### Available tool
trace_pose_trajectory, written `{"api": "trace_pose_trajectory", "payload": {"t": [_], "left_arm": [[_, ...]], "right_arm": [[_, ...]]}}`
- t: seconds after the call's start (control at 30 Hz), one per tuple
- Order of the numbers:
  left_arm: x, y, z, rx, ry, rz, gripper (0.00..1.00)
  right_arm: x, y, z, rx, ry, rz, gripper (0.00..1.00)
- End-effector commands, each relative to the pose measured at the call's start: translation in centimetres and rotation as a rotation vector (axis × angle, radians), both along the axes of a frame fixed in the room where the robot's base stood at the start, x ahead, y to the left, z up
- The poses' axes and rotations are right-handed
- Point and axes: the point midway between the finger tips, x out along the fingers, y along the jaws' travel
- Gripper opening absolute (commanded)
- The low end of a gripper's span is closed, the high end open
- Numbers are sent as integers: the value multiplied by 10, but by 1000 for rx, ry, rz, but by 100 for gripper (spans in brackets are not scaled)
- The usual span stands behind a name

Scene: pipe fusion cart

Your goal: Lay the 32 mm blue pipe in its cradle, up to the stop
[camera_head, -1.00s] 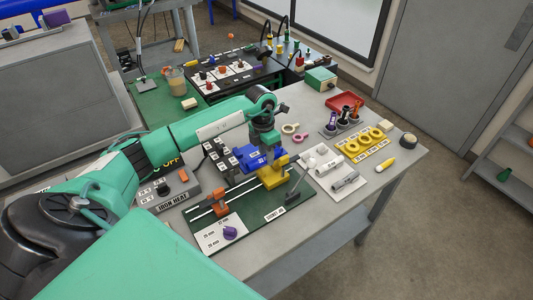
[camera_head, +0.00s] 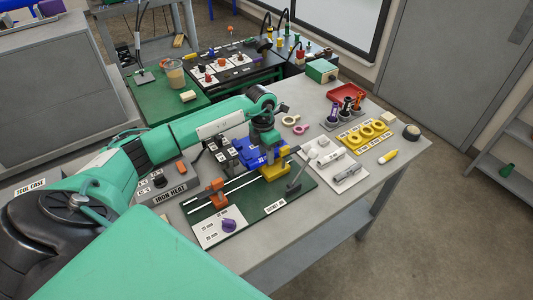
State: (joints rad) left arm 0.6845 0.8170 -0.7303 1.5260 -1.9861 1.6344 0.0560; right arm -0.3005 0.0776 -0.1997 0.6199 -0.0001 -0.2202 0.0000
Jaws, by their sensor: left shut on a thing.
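My left arm reaches in from the left, and its gripper (camera_head: 264,146) points down over the socket jig. The gripper is shut on the blue pipe (camera_head: 254,158), whose middle is partly hidden by the fingers. The pipe is at the yellow cradle (camera_head: 274,172) on the green jig board (camera_head: 240,205). I cannot tell whether it rests in the cradle or touches a stop. An orange clamp (camera_head: 216,190) stands on the board to the left. My right gripper is out of view.
The iron heat box (camera_head: 166,188) stands left of the jig. White fittings (camera_head: 347,173), yellow rings (camera_head: 365,135) and a red tray (camera_head: 345,93) lie to the right. The table's front right edge is clear.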

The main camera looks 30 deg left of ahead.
Motion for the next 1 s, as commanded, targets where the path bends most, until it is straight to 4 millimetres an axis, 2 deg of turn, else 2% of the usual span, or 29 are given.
{"api": "trace_pose_trajectory", "payload": {"t": [1.0], "left_arm": [[5,-2,0,-1,-2,0,5]], "right_arm": [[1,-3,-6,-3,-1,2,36]]}}
